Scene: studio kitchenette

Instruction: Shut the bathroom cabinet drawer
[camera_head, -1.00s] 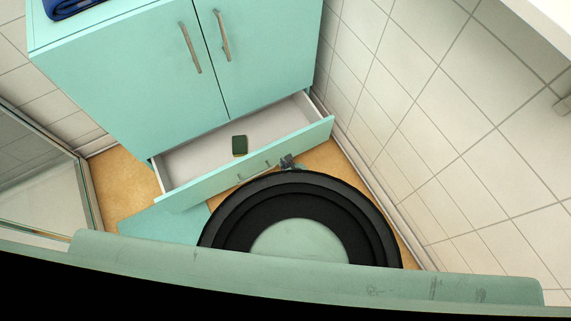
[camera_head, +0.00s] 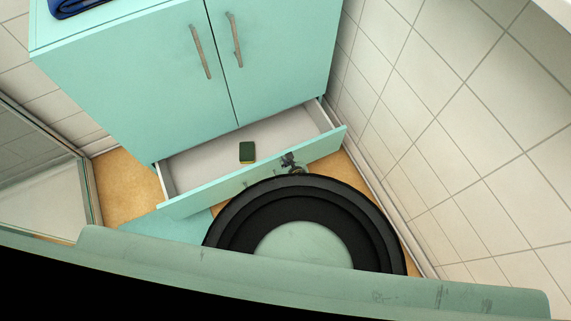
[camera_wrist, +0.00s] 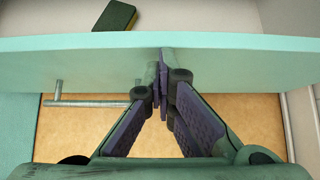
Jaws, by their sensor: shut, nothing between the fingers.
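The bathroom cabinet drawer (camera_head: 189,169) is pulled out below the mint-green cabinet (camera_head: 130,100). A dark green sponge (camera_head: 247,151) lies inside it, and also shows in the wrist view (camera_wrist: 116,15). My gripper (camera_head: 289,159) is at the drawer's front panel (camera_head: 225,183), right of its middle. In the wrist view, my gripper's fingertips (camera_wrist: 162,82) are shut together with nothing between them. They are up against or very close to the outer face of the front panel (camera_wrist: 70,62); contact is not clear. The bar handle (camera_wrist: 95,103) is left of the fingers.
Two closed cabinet doors with long handles (camera_head: 201,51) are above the drawer. A tiled wall (camera_head: 450,130) stands close on the right. A glass panel (camera_head: 40,165) is on the left. A blue folded cloth (camera_head: 75,6) lies on the cabinet top. The visible floor (camera_head: 125,190) is bare beside the drawer.

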